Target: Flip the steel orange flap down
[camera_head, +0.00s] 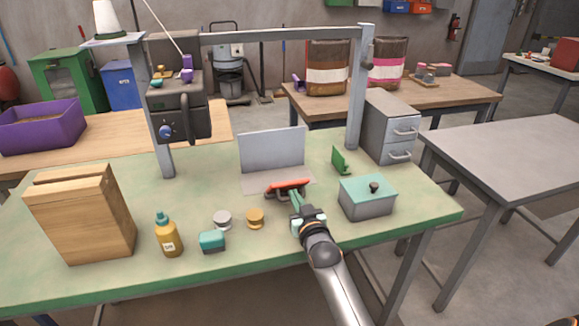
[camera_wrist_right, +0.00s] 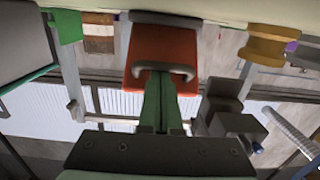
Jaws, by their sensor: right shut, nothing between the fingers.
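The orange flap (camera_head: 291,183) is on a small dark fitting at the middle of the green table, in front of an upright grey plate (camera_head: 272,150). The wrist view shows its broad orange face (camera_wrist_right: 165,50) with a grey looped bar across it. My right gripper (camera_head: 295,194) reaches in from the front right. Its green fingers are together and empty, with the tips at the flap's near side. In the wrist view the fingertips (camera_wrist_right: 159,76) overlap the flap's edge by the grey bar; I cannot tell whether they touch. My left gripper is not in view.
A lidded grey-green box (camera_head: 367,200) stands right of my gripper, with a green bracket (camera_head: 341,160) behind it. Amber (camera_head: 255,217) and silver (camera_head: 223,219) round pieces and a teal block (camera_head: 212,242) lie left. A grey post frame (camera_head: 280,36) spans the table.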

